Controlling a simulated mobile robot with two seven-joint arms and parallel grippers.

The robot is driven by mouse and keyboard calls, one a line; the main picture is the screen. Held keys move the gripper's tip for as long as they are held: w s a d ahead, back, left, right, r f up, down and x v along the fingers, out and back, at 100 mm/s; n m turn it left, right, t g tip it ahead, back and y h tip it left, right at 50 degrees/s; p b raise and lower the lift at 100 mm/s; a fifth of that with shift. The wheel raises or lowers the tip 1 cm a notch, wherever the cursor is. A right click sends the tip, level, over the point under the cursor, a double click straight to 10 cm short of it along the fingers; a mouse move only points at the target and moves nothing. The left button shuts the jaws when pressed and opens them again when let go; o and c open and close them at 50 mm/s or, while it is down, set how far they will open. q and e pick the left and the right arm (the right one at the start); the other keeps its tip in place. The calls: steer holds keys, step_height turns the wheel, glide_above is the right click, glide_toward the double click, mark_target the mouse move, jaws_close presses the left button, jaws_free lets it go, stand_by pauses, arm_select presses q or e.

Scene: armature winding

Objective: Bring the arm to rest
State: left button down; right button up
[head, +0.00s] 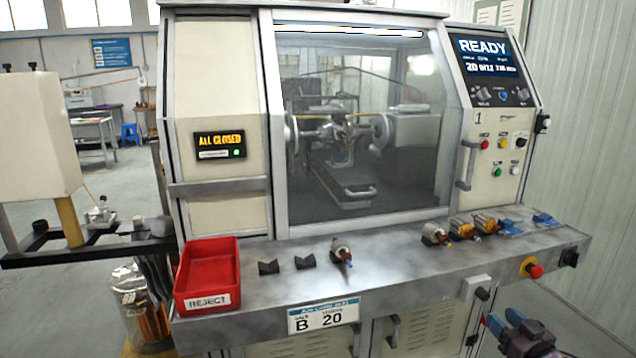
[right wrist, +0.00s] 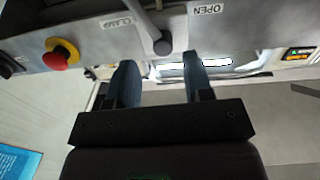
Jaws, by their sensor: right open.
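My right gripper (head: 503,320) is at the lower right of the head view, in front of the machine's front shelf. It also shows in the right wrist view (right wrist: 160,78), its two blue fingers apart with nothing between them. A dark-knobbed clamp lever (head: 482,294) is on the machine front close to the gripper. In the right wrist view the lever (right wrist: 162,46) lies just beyond the fingertips, between the labels CLAMP and OPEN, and looks apart from them. My left gripper is not in view.
The winding machine's window (head: 365,120) is closed; its panels read READY and ALL CLOSED. The shelf (head: 400,268) holds a red reject bin (head: 207,275), two black V-blocks, several armatures and blue rests. A red emergency stop (head: 534,270) is near the gripper. Floor at right is clear.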

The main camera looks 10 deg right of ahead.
steer(key=s+a+f+g, duration=0.3)
steer(key=s+a+f, duration=0.5)
steer(key=s+a, duration=0.4)
steer(key=s+a+f+g+h, duration=0.1)
steer(key=s+a+f+g, duration=0.2)
steer(key=s+a+f, duration=0.6)
steer(key=s+a, duration=0.2)
steer(key=s, duration=0.1)
steer(key=shift+a+g, duration=0.35)
steer(key=shift+g, duration=0.05)
